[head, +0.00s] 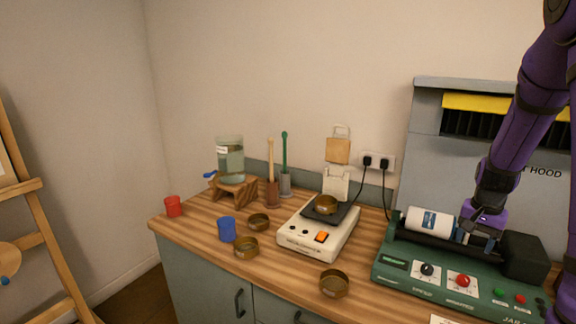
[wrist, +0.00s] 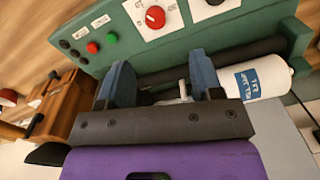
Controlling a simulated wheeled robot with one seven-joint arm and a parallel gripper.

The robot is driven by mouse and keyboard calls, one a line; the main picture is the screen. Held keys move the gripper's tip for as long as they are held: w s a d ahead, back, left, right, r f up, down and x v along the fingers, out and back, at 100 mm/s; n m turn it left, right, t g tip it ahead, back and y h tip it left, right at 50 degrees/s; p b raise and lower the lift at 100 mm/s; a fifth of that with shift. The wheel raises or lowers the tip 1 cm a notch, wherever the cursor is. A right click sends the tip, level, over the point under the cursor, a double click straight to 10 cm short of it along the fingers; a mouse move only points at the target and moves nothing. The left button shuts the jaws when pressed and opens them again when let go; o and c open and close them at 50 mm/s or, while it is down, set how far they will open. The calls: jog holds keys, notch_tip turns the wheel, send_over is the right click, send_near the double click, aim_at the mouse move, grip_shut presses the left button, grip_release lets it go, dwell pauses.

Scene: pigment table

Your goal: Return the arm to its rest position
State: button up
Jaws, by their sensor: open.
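My purple arm comes down from the upper right in the head view. My gripper (head: 482,232) is low over the green jar mill (head: 400,266), beside the right end of a white labelled jar (head: 430,221) lying on the mill's rollers. In the wrist view my gripper (wrist: 162,82) has its two blue fingers apart. The white jar (wrist: 262,78) lies to the right of the fingers, and the mill's panel (wrist: 120,40) is ahead. A small light metal part shows between the fingers; I cannot tell whether they touch it.
A white scale (head: 300,243) with a brass bowl (head: 326,204) on it stands left of the mill. More brass bowls, a blue cup (head: 227,229) and a red cup (head: 173,206) are on the wooden counter. A grey hood (head: 425,130) stands behind the mill.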

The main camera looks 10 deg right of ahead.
jog(key=s+a+r+n+t, duration=0.2)
jog(key=s+a+r+n, duration=0.3)
jog(key=a+r, duration=0.45)
jog(key=s+a+r+n+t, duration=0.2)
jog(key=s+a+r, duration=0.5)
jog(key=a+r, duration=0.3)
jog(key=s+a+r+n+t, duration=0.1)
jog(key=s+a+r+n, duration=0.2)
jog(key=s, duration=0.6)
jog(key=shift+a+r, duration=0.15)
jog(key=shift+a, duration=0.1)
dwell(0.5)
